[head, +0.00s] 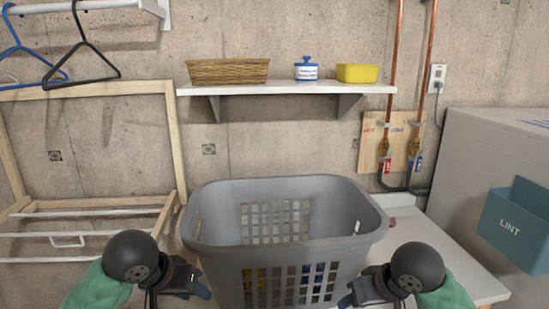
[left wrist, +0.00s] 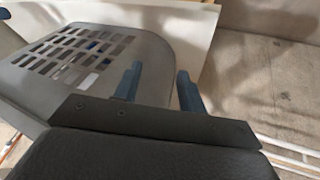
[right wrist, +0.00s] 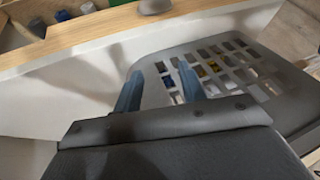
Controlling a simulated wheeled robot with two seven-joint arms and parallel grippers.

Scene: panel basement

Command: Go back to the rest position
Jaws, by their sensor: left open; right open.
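My left gripper (head: 203,287) is at the lower left of the grey laundry basket in the head view. Its two blue fingers are apart and empty in the left wrist view (left wrist: 156,88). My right gripper (head: 347,297) is at the basket's lower right. Its fingers are also apart and empty in the right wrist view (right wrist: 160,88). The grey basket (head: 215,258) stands upright between the two grippers. Yellow and blue things show through its slots. I cannot tell whether either gripper touches the basket.
The basket stands on a white counter (head: 436,243). A grey appliance with a teal LINT bin (head: 515,222) is at the right. A wooden drying rack (head: 90,233) is at the left. A wall shelf (head: 290,89) holds a wicker basket (head: 228,72), a jar (head: 306,70) and a yellow tub (head: 357,74).

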